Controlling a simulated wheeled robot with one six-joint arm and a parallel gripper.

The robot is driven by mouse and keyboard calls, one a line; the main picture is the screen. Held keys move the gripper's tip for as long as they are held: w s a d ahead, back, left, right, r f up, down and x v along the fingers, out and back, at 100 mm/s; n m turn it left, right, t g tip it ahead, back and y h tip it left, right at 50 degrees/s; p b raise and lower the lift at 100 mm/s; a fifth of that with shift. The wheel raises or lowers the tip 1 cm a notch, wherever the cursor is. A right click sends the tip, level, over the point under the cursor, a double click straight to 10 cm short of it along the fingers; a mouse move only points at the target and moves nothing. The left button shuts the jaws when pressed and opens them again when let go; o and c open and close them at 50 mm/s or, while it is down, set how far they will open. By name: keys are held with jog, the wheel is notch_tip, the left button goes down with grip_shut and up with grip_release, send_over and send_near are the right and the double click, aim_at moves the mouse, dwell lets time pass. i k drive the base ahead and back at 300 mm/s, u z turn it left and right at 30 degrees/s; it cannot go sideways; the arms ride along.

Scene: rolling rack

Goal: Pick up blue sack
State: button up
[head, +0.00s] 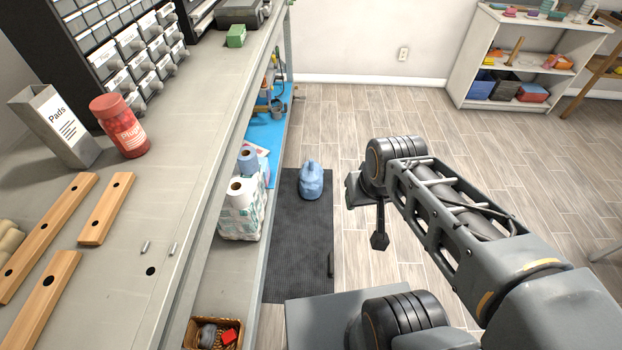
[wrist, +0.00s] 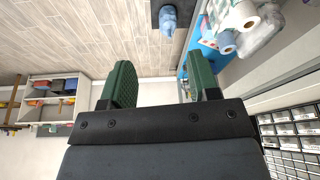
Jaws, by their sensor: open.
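The blue sack (head: 311,181) stands on a dark floor mat beside the workbench in the head view. It is light blue with a gathered top. In the wrist view the blue sack (wrist: 168,20) shows at the top, on the dark mat. My gripper (wrist: 160,85) has two green-padded fingers set wide apart with nothing between them. The sack lies well beyond the fingers and apart from them. In the head view my arm reaches up on the right of the mat, and the fingers themselves are not clearly seen there.
The dark mat (head: 290,275) runs along the workbench (head: 170,190). Its lower shelf holds paper rolls (head: 240,192), a blue sheet (head: 266,138) and a basket (head: 214,318). A white shelf unit (head: 455,88) stands at the back right. The wooden floor (head: 345,115) between is clear.

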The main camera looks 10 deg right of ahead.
aim_at(311, 175)
jog(key=k, duration=0.95)
jog(key=z, duration=0.85)
jog(key=i, duration=4.9)
jog(key=u, duration=3.8)
jog(key=i, duration=0.55)
jog(key=u, duration=0.1)
